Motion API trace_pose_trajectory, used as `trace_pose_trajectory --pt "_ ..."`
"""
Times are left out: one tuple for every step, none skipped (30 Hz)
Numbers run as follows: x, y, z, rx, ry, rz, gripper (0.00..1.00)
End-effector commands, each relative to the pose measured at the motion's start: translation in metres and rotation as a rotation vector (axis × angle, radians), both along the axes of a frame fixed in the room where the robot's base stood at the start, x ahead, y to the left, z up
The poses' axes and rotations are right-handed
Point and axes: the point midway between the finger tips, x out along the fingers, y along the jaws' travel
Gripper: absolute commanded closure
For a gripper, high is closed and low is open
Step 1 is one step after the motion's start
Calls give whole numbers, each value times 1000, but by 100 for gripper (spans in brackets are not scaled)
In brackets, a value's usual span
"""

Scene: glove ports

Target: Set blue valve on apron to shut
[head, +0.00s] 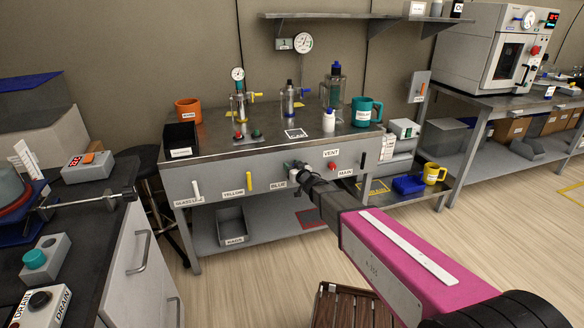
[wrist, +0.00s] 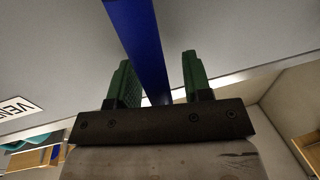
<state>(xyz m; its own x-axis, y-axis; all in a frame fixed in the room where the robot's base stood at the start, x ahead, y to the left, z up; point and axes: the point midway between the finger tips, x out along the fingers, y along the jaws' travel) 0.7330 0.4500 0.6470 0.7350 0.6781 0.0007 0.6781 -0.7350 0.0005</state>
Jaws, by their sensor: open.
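The blue valve's lever (wrist: 138,35) is a flat blue bar in the wrist view, running from the top edge down between the two green fingers of my gripper (wrist: 157,60). The fingers are apart on either side of it, with a gap visible on both sides. In the head view my gripper (head: 294,167) is at the front apron (head: 220,176) of the bench, just above the BLUE label (head: 278,185). My gripper and arm hide most of the blue valve there, so its angle cannot be told from that view.
Left of it on the apron are a yellow lever (head: 249,181) and a white lever (head: 196,189). To the right are a red knob (head: 333,166) under the VENT label and a dark MAIN lever (head: 362,161). A wooden stool (head: 350,305) stands below my arm.

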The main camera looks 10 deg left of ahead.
Motion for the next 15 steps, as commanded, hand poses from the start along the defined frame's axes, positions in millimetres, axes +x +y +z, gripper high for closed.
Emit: trace_pose_trajectory --pt "0 0 0 0 0 0 61" --pt "0 0 0 0 0 0 71" --pt "0 0 0 0 0 0 84" --pt "0 0 0 0 0 0 94" --pt "0 0 0 0 0 0 100" --pt "0 0 0 0 0 0 100" --pt "0 0 0 0 0 0 100" --pt "0 0 0 0 0 0 100" --pt "0 0 0 1 1 0 100" --pt "0 0 0 1 1 0 100" --pt "0 0 0 2 2 0 100" --pt "0 -1 0 6 4 0 100" --pt "0 -1 0 9 6 0 100" --pt "0 -1 0 15 9 0 100" --pt "1 -2 0 23 15 0 100"
